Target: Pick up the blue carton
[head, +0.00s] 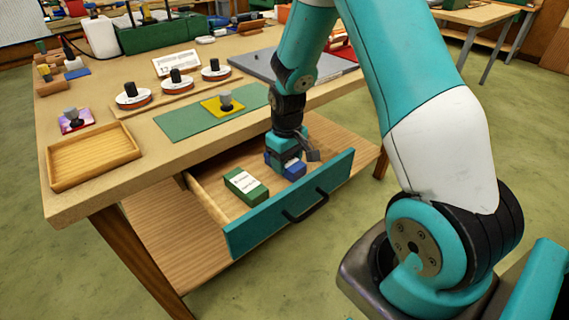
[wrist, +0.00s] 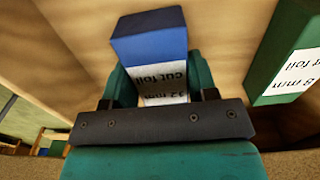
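The blue carton (head: 293,170) is in the open drawer, toward its right end in the head view. In the wrist view the blue carton (wrist: 150,45) has a white label reading "12 mm cut foil", partly hidden by my gripper's dark crossbar. My gripper (head: 284,160) reaches down into the drawer. In the wrist view the teal fingers of my gripper (wrist: 160,80) lie against both sides of the carton, with no clear gap. Whether the carton touches the drawer floor is hard to tell.
The tabletop (head: 150,140) overhangs the drawer's back. It holds a wooden tray (head: 93,160), a green mat (head: 195,119) and several knobbed pieces.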

